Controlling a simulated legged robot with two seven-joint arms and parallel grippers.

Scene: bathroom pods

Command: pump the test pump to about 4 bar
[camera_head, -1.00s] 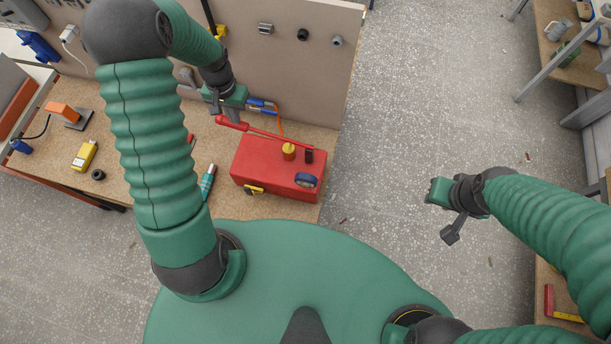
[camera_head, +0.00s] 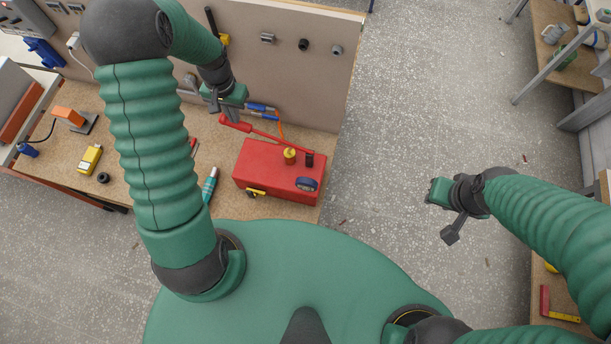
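The red test pump (camera_head: 268,172) stands on the workbench at its right end. Its long red lever (camera_head: 275,138) slants above the box, with the thick handle end at the upper left. A yellow knob and a round dark gauge (camera_head: 306,184) are on the pump; the gauge reading is too small to make out. My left gripper (camera_head: 223,108) is at the handle end, its two fingers apart. I cannot tell whether they touch the handle. My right gripper (camera_head: 446,212) is open and empty over the floor, well right of the pump.
A yellow device (camera_head: 90,159), a black ring (camera_head: 103,178), a teal tool (camera_head: 210,185) and an orange device (camera_head: 69,116) lie on the bench. Open floor (camera_head: 400,130) lies to the right, with shelving beyond.

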